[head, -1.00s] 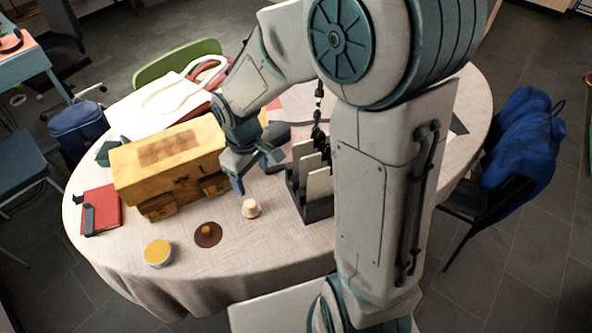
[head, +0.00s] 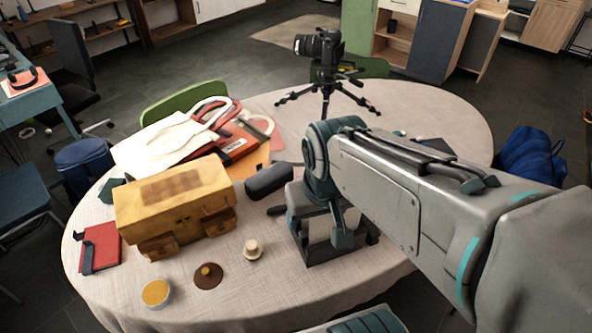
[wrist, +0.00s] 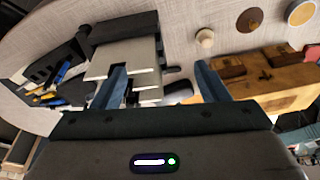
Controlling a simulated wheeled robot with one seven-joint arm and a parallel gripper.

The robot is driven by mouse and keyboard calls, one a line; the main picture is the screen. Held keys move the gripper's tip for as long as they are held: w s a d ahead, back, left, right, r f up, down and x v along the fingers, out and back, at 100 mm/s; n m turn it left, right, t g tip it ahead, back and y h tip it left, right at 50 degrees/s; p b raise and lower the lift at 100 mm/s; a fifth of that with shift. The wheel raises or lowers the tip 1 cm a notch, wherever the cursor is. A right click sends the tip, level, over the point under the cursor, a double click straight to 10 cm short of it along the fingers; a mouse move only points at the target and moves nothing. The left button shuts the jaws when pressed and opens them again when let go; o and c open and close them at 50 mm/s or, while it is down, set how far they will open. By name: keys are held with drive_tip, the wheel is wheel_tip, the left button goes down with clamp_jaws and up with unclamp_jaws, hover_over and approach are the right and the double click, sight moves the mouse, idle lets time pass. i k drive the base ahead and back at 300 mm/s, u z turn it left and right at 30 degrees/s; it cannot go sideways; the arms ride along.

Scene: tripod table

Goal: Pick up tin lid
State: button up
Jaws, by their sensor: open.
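A flat brown disc with a small knob (head: 208,275), which looks like the tin lid, lies on the table near its front edge. It also shows at the top of the wrist view (wrist: 250,19). Just left of it in the head view is a round tin with a yellow top (head: 157,292). My gripper (wrist: 160,66) is open and empty. In the head view my gripper (head: 316,224) is over the dark rack, right of the disc and well apart from it. My arm hides part of the rack.
A yellow wooden chest (head: 175,203) stands behind the disc. A small pale knob-shaped piece (head: 252,250) stands between disc and dark rack (head: 325,252). A red book (head: 100,248) lies left, bags (head: 180,140) behind. A camera on a tripod (head: 325,75) stands at the back.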

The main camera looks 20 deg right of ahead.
sight(208, 276)
drive_tip(key=u, duration=1.55)
